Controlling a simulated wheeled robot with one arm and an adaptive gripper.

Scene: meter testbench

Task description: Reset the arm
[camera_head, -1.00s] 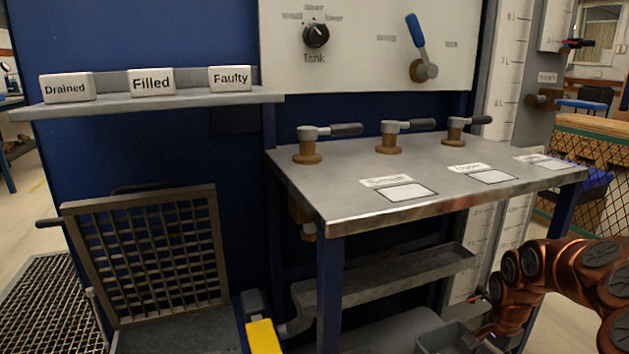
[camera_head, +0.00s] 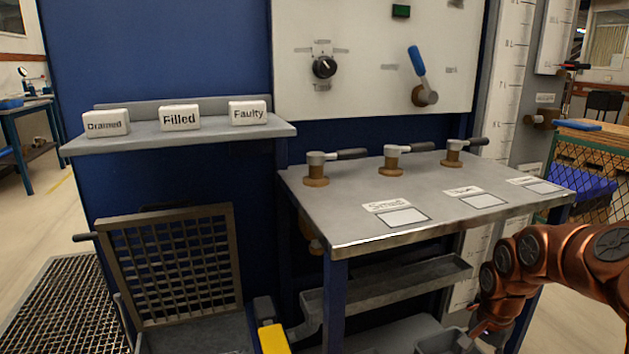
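My copper-coloured arm (camera_head: 545,262) comes in from the right edge of the head view, in front of the right end of the metal bench. My gripper is not clearly visible; the arm's lower end (camera_head: 485,330) is small and dark near the grey bin under the bench, and I cannot make out any fingers. Nothing held can be seen.
The metal bench (camera_head: 345,212) carries several valves with black handles, including one at left (camera_head: 317,168). A shelf (camera_head: 140,140) holds blocks marked Drained, Filled and Faulty. A grate (camera_head: 172,262) stands lower left. Open floor (camera_head: 30,215) lies far left.

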